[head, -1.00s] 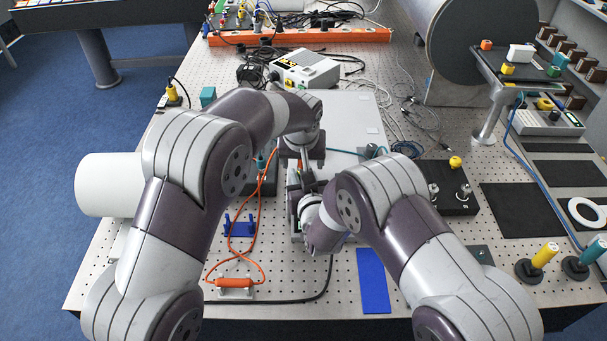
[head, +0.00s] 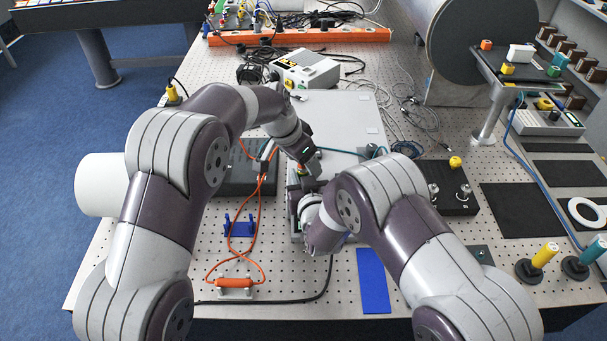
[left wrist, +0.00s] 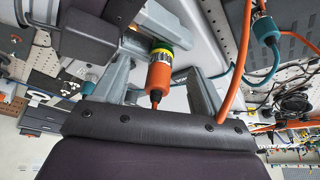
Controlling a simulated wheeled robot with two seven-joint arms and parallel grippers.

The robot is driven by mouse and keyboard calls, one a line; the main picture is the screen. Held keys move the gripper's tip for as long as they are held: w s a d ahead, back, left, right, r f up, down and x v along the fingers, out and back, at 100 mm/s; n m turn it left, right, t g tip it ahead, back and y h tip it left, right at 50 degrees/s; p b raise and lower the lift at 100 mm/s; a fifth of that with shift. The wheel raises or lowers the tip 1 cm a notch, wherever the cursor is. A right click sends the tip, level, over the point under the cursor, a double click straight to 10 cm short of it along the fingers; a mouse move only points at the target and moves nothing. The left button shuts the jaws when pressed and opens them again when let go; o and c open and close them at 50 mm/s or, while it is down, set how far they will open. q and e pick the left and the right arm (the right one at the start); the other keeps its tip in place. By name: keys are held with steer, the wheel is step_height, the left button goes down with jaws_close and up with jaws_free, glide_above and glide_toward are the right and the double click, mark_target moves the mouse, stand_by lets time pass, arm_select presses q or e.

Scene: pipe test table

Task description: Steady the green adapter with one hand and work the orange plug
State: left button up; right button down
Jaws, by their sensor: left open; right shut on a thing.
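The orange plug (left wrist: 158,77) stands between the spread fingers of my left gripper (left wrist: 159,69) in the left wrist view. Gaps show on both sides, so the fingers are not closed on it. The green adapter (left wrist: 161,46) is at the plug's far end, with a yellow band where they meet. I cannot tell how deep the plug sits. My right gripper (left wrist: 136,42) comes in from the upper left and is shut on the adapter. In the head view my right gripper (head: 303,185) is near the table's middle, just below my left gripper (head: 308,163). The arms mostly hide plug and adapter there.
An orange cable (head: 260,205) loops across the table to an orange piece in a white holder (head: 235,288). A blue stand (head: 240,228) and a blue mat (head: 373,280) lie in front. A dark box (head: 238,180) lies left of the grippers. A teal connector (left wrist: 265,28) hangs nearby.

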arm_select(q)
jaws_close()
steer(key=c, duration=1.2)
jaws_free()
jaws_close()
steer(key=n+y, duration=0.1)
steer(key=n, duration=0.2)
steer(key=shift+s+t, duration=0.1)
steer(key=shift+t, duration=0.3)
steer(key=shift+n+y, duration=0.3)
steer(key=shift+n, duration=0.8)
steer(key=n+y, duration=0.1)
steer(key=n, duration=0.2)
steer(key=shift+n+t, duration=0.3)
steer(key=shift+t, duration=0.1)
steer(key=shift+r, duration=0.15)
